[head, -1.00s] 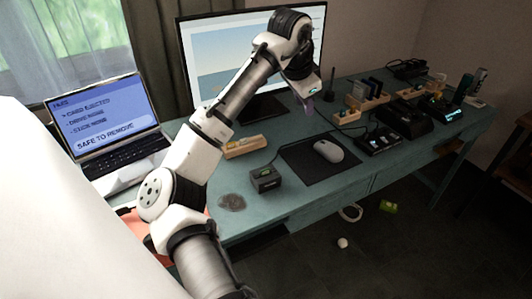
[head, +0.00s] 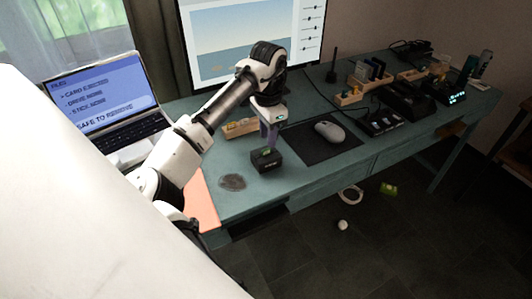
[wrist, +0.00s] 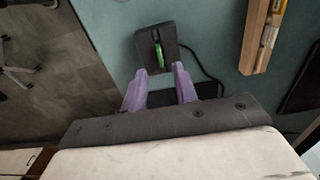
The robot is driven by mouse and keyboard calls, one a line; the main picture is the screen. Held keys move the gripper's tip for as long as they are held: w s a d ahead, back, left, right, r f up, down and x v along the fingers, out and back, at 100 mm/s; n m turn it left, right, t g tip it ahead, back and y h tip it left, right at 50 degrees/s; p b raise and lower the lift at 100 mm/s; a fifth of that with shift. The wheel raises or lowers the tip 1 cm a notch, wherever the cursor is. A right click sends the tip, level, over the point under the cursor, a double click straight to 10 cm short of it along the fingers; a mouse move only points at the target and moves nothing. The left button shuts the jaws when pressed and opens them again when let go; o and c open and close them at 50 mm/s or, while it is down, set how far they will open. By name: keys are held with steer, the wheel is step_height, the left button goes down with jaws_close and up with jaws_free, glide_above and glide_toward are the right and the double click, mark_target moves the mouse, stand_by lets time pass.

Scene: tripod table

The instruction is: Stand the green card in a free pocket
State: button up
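The green card (wrist: 158,52) stands in the slot of a small black reader (wrist: 145,44), seen from above in the wrist view. The reader (head: 266,161) sits near the desk's front edge in the head view. My gripper (wrist: 160,78) has two purple fingers, spread apart and empty; in the wrist view the card lies ahead of the gap between them. In the head view my gripper (head: 270,139) hangs just above the reader. A wooden rack (head: 376,77) holding several blue and dark cards stands at the back right; its free pockets are too small to tell.
A wooden strip (head: 240,127) lies left of my gripper and also shows in the wrist view (wrist: 254,40). A mouse (head: 329,131) on a black pad (head: 305,148) is to the right. A laptop (head: 105,105) and monitor (head: 255,35) stand behind. A green item (head: 389,189) lies on the floor.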

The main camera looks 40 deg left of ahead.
mark_target(268, 149)
step_height(268, 149, down, 4)
steer(key=shift+f+p, duration=0.1)
steer(key=shift+p, duration=0.2)
steer(key=shift+c, duration=0.4)
jaws_close()
